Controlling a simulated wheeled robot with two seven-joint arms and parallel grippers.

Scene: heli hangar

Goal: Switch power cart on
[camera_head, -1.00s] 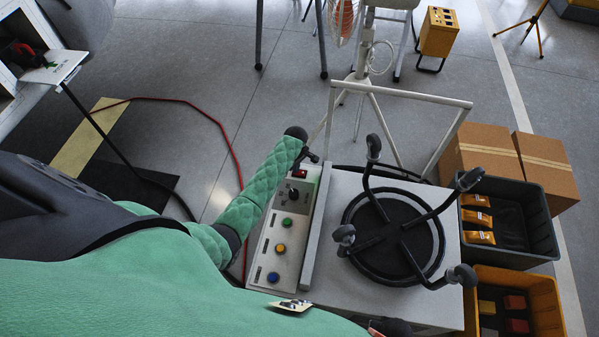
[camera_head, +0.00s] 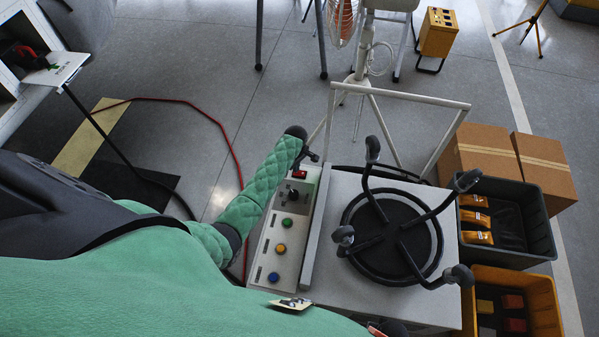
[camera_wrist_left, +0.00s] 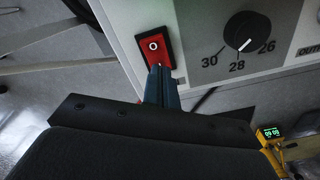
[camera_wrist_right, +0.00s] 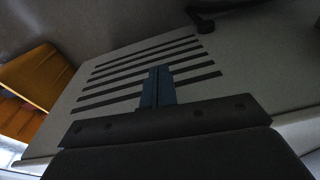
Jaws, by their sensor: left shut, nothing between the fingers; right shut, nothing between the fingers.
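The power cart (camera_head: 335,215) has a panel with a red rocker switch (camera_head: 299,174), a black knob and green, yellow and blue buttons. In the left wrist view the red switch (camera_wrist_left: 155,46) shows a white circle mark, and the knob (camera_wrist_left: 248,31) has 28, 30 and 26 around it. My left gripper (camera_head: 310,156) is over the far end of the panel. Its shut, empty fingertips (camera_wrist_left: 158,70) are at the lower edge of the red switch; I cannot tell whether they touch it. My right gripper (camera_wrist_right: 158,72) is shut and empty, in front of a slotted side of the cart.
A white handle frame (camera_head: 400,95) rises at the far side. Crates and cardboard boxes (camera_head: 485,150) stand at the right. A red cable (camera_head: 215,125) runs on the floor at left.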

